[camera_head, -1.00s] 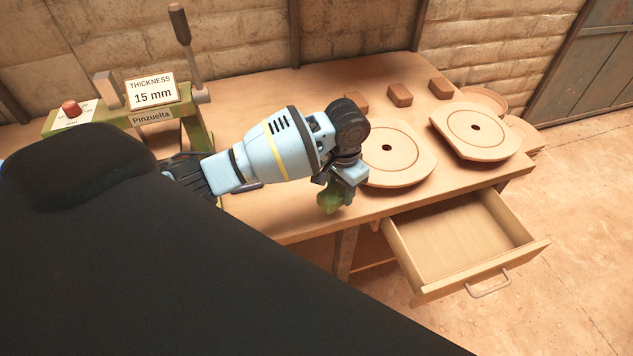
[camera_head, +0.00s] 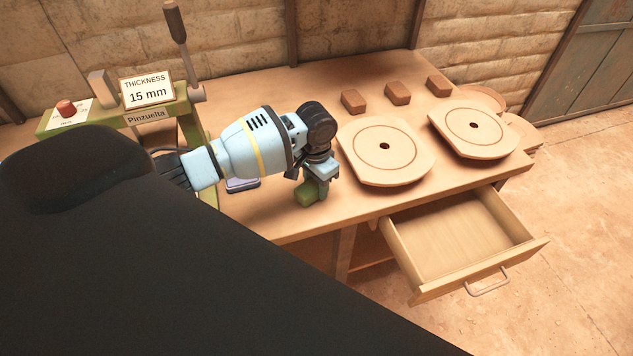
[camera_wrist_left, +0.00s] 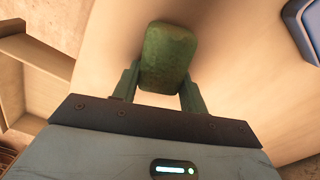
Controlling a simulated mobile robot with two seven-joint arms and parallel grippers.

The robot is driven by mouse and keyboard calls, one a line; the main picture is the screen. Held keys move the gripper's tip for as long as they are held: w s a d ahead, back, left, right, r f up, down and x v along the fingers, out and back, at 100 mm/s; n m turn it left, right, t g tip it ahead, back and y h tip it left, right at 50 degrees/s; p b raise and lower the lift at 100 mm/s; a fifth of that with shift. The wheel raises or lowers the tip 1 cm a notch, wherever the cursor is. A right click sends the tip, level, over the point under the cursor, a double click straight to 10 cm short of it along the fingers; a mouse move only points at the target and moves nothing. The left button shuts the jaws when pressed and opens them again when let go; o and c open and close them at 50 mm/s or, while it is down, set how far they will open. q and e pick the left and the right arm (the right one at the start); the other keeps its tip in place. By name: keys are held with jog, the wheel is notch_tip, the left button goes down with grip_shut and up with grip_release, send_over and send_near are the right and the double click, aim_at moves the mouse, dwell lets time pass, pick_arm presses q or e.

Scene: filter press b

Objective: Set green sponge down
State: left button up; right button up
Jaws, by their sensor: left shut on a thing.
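The green sponge (camera_head: 306,195) is between the fingers of my left gripper (camera_head: 315,188), low over the front part of the wooden table (camera_head: 275,220). In the left wrist view the sponge (camera_wrist_left: 168,57) sits upright between the two green fingers (camera_wrist_left: 163,90), with the pale tabletop behind it. My left gripper is shut on the sponge. I cannot tell whether the sponge touches the tabletop. My right gripper does not show.
Two round wooden plates (camera_head: 384,167) (camera_head: 490,140) lie to the right. Several brown blocks (camera_head: 397,93) stand behind them. An open, empty drawer (camera_head: 455,240) juts out at the front right. A green press with a thickness sign (camera_head: 147,91) stands at left. A blue-grey item (camera_head: 243,185) lies near my wrist.

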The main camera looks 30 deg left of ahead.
aim_at(316, 183)
pick_arm(q)
jog(key=shift+f, duration=0.1)
jog(key=o, duration=1)
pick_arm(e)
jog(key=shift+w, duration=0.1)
pick_arm(q)
jog(key=shift+r+p, duration=0.65)
jog(key=shift+r, duration=5.55)
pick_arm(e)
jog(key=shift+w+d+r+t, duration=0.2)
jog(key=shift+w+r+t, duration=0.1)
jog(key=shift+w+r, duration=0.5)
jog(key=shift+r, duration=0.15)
